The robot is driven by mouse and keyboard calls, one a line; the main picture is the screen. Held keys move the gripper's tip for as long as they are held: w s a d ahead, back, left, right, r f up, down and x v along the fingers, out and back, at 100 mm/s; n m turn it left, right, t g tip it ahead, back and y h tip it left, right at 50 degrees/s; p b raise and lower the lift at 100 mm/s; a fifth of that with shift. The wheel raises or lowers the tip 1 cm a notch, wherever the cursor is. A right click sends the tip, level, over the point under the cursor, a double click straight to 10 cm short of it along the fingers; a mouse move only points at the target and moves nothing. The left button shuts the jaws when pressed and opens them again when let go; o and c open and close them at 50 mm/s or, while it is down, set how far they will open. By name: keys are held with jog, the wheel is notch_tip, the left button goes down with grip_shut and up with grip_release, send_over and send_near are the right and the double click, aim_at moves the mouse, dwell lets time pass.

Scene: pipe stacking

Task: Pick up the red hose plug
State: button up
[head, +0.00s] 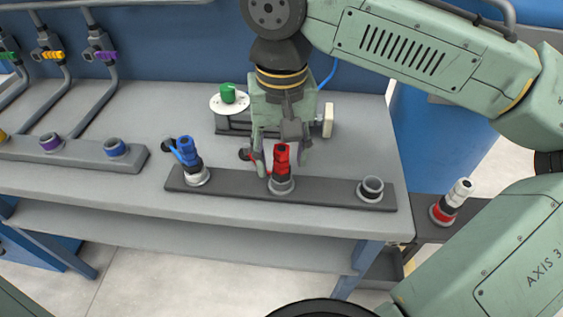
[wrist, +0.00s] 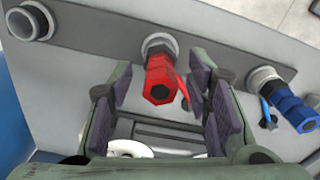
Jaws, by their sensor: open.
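The red hose plug (head: 281,157) stands in the middle socket of a dark bar on the bench. It also shows in the wrist view (wrist: 161,77), near the top centre, ahead of my jaws. My gripper (head: 276,162) is over the bench behind the plug. In the wrist view my gripper's fingers (wrist: 165,98) are spread, with dark ribbed pads on both sides and the plug in line with the gap between them. The pads are apart from the plug, and nothing is held.
A blue plug (head: 188,156) stands in the bar's left socket. The right socket (head: 371,189) is empty. A green knob on a white disc (head: 229,97) stands behind. A white-tipped plug (head: 453,198) stands off the bench's right side.

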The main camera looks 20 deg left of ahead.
jog(key=shift+c, duration=0.4)
grip_shut()
dwell(0.4)
